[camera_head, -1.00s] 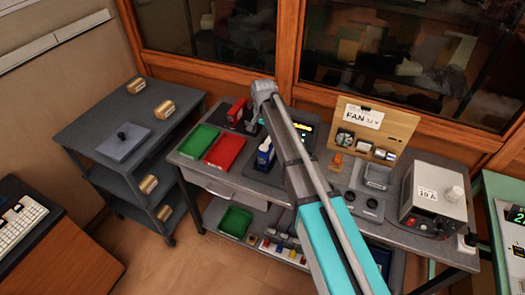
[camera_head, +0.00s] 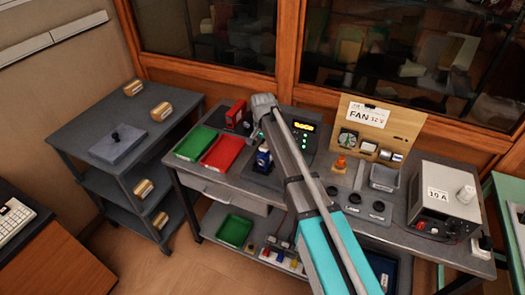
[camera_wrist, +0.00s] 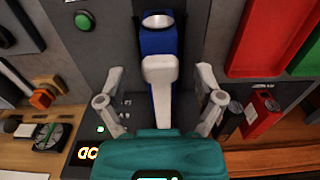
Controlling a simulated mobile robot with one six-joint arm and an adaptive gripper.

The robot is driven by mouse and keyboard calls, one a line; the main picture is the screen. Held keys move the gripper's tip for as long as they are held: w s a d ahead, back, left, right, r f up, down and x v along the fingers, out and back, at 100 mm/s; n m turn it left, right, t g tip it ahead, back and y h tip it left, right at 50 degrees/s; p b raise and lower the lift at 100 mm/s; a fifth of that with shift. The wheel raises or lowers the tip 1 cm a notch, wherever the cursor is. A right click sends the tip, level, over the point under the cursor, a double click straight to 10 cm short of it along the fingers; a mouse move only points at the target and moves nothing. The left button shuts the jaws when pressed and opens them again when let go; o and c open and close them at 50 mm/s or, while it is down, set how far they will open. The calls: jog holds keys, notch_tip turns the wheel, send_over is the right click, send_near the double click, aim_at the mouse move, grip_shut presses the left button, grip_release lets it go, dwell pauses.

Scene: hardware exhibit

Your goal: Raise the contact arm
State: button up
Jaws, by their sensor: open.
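A grey bench device with a lit yellow display (camera_head: 304,127) and green buttons stands on the workbench. On it is a blue part with a pale round top (camera_head: 263,158). In the wrist view the blue part (camera_wrist: 160,42) stands in the middle, with a white arm-like piece (camera_wrist: 160,72) in front of it, apparently the contact arm. My gripper (camera_wrist: 160,88) is open, its two fingers on either side of the white piece with gaps visible. Contact cannot be seen. The lower end of the white piece is hidden by my teal gripper body.
A red tray (camera_head: 222,152) and a green tray (camera_head: 196,143) lie left of the device, with a red box (camera_head: 236,113) behind them. To the right are a fan board (camera_head: 380,130), a grey bin (camera_head: 384,178) and a power supply (camera_head: 443,200). A cart (camera_head: 75,120) stands left.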

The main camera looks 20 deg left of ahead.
jog(key=shift+f+b, duration=0.3)
jog(key=shift+f, duration=0.15)
grip_shut()
dwell(0.4)
